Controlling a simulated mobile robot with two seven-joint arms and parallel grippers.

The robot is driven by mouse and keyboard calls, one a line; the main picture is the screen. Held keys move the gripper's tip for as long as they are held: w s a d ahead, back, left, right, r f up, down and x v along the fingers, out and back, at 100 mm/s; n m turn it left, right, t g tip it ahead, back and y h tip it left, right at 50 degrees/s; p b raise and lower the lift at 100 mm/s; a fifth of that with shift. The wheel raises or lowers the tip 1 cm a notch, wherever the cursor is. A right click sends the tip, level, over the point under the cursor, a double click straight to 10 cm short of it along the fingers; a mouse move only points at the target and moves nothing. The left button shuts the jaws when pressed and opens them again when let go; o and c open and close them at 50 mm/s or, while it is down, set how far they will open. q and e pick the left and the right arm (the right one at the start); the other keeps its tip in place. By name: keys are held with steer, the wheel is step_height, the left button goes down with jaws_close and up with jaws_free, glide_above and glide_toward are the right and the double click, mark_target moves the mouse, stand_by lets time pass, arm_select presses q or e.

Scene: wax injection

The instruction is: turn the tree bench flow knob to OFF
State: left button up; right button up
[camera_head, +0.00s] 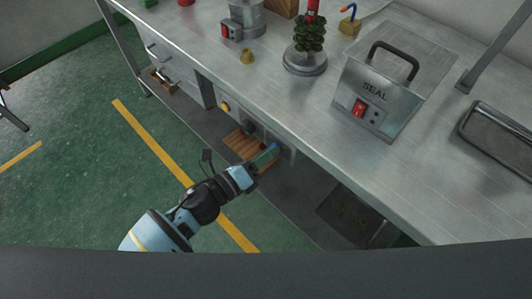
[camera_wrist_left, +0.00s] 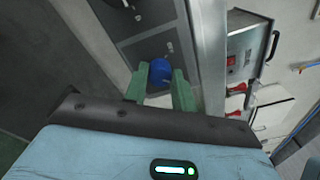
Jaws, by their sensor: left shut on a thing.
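A blue knob (camera_head: 275,147) sits on the front of the tree bench, below the edge of the metal top (camera_head: 300,135). No label on it can be read, and its pointing direction cannot be told. My left gripper (camera_head: 266,155) reaches it from the lower left. In the left wrist view the round blue knob (camera_wrist_left: 160,71) lies between the two green fingers of the gripper (camera_wrist_left: 159,82), which are shut on it. My right gripper is in neither view.
A yellow knob (camera_head: 225,107) is on the bench front to the left. On top stand a SEAL box (camera_head: 385,95) with a red switch, a green wax tree (camera_head: 309,35) on a round base, and a small brass piece (camera_head: 247,56). A lower shelf (camera_head: 290,212) runs beneath. Green floor is open at left.

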arm_select(q)
steer(key=shift+n, duration=0.4)
steer(key=shift+f+n+t+p, duration=0.1)
steer(key=shift+n+t+p, duration=0.5)
steer(key=shift+n, duration=3.85)
steer(key=shift+f+n+t+p, duration=0.2)
steer(key=shift+n+p, duration=0.7)
steer(key=shift+n, duration=3.55)
steer(key=shift+s+r, duration=0.1)
steer(key=o, duration=1)
